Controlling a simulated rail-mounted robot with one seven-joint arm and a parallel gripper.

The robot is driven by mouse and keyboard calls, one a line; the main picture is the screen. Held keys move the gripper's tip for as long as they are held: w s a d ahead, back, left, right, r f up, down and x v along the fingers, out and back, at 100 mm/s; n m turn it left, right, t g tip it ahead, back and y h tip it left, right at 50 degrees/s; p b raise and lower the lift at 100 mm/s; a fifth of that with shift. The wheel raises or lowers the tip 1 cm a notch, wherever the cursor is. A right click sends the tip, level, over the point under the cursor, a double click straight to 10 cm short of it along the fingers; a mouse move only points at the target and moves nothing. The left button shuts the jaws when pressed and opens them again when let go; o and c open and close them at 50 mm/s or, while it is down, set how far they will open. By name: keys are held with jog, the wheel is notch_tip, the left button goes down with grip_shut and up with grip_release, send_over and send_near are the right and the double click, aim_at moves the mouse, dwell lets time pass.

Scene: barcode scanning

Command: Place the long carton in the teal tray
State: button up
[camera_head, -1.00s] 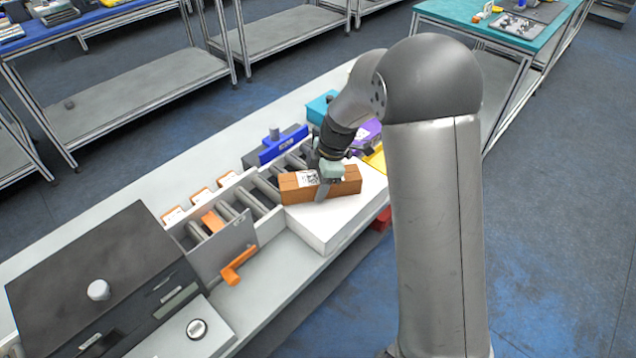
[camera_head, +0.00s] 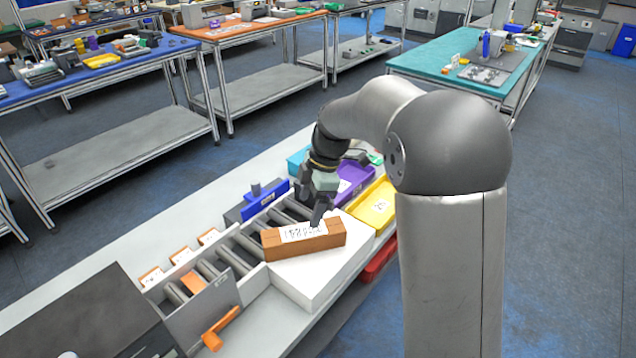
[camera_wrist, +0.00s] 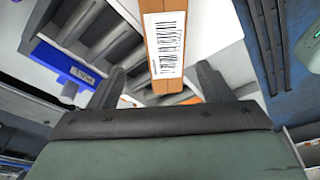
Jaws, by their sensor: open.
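The long carton (camera_head: 303,240) is brown with a white label on top and lies on a white block beside the rollers. In the wrist view its end and barcode label (camera_wrist: 171,45) show beyond and between my fingertips. My gripper (camera_head: 319,212) is open and empty, just above and behind the carton in the head view; whether a finger touches it I cannot tell. The teal tray (camera_head: 297,160) is behind my wrist at the bench's far side, largely hidden by my arm.
A purple tray (camera_head: 354,176) and a yellow tray (camera_head: 373,208) stand right of my gripper. A red tray (camera_head: 379,258) sits lower at the bench's front. A blue-fronted unit (camera_head: 265,200) stands behind the roller conveyor (camera_head: 241,256). Several small cartons line the conveyor's far side.

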jog(key=v, duration=0.7)
jog(key=s+d+m, duration=0.2)
jog(key=s+m, duration=0.2)
jog(key=s, duration=0.2)
jog(key=s+d+f+m+h, duration=0.1)
jog(key=s+d+m, duration=0.2)
jog(key=s+m, duration=0.2)
jog(key=shift+s+d+f+t+h, duration=0.2)
jog(key=shift+s+d+t+h, duration=0.15)
jog(key=shift+s, duration=0.65)
jog(key=shift+o, duration=0.4)
jog(key=s+d+f+m, duration=0.2)
jog(key=s+f+m, duration=0.1)
jog(key=s+m, duration=0.2)
jog(key=s+d+f+m+h, duration=0.1)
jog(key=s+d+f+m, duration=0.1)
jog(key=s+m, duration=0.4)
jog(key=s+f, duration=0.1)
jog(key=s, duration=0.3)
jog(key=shift+s+d+f, duration=0.3)
jog(key=shift+d+f, duration=0.05)
jog(key=shift+d, duration=0.05)
jog(key=shift+t+h, duration=0.25)
